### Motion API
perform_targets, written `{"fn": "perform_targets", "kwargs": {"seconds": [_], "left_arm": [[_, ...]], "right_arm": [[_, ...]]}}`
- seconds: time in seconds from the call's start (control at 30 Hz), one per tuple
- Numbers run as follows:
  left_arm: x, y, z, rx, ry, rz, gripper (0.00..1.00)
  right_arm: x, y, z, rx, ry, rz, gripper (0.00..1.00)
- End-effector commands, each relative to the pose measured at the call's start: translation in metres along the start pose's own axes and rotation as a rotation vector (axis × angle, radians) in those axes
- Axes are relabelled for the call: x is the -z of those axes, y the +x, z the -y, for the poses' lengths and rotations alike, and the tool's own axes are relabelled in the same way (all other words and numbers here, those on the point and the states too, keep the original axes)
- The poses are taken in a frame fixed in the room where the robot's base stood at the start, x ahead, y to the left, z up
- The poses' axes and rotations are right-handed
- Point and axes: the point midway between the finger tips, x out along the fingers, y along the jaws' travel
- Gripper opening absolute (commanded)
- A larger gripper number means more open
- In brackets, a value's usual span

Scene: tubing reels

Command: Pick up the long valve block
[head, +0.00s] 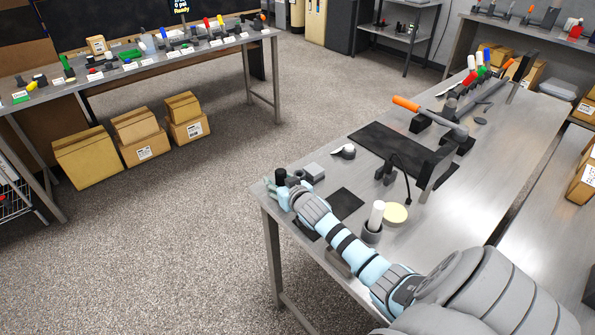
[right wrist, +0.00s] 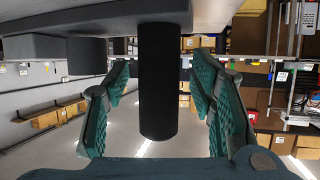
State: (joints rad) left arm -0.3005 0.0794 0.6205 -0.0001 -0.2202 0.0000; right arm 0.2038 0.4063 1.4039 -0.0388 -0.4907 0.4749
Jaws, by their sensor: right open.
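A black upright bar (head: 281,176) stands at the near left corner of the steel bench; it may be the long valve block, but its shape alone does not settle this. My right gripper (head: 291,183) is low over that corner, reaching the bar. In the right wrist view, which looks upside down, the bar (right wrist: 158,85) stands between the two teal fingers of my right gripper (right wrist: 160,75). The fingers are open, with a gap on both sides. The bar's foot meets the bench top. My left gripper is not in view.
A grey block (head: 314,171) lies beside the gripper, with a white and black round part (head: 345,152) behind it. A dark mat (head: 342,204), a grey cup with a white cylinder (head: 374,222) and a cream disc (head: 395,213) are to the right. The bench edge (head: 262,195) is close.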

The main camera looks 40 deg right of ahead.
Motion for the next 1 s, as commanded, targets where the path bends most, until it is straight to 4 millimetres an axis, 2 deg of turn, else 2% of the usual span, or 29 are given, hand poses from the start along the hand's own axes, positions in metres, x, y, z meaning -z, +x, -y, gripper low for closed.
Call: {"fn": "perform_targets", "kwargs": {"seconds": [0.07,0.37,0.77,0.87,1.0], "left_arm": [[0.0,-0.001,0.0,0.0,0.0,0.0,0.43],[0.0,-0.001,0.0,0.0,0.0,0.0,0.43],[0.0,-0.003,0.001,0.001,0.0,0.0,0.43],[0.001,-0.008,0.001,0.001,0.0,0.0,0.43],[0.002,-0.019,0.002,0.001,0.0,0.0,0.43]], "right_arm": [[0.0,0.0,0.0,0.0,0.0,0.0,0.47],[0.0,-0.001,0.0,0.0,0.0,0.0,0.0],[0.008,-0.003,0.0,0.0,-0.002,-0.001,0.0],[0.022,-0.009,0.0,0.0,-0.001,-0.003,0.0],[0.065,-0.026,0.001,0.002,-0.003,-0.007,0.0]]}}
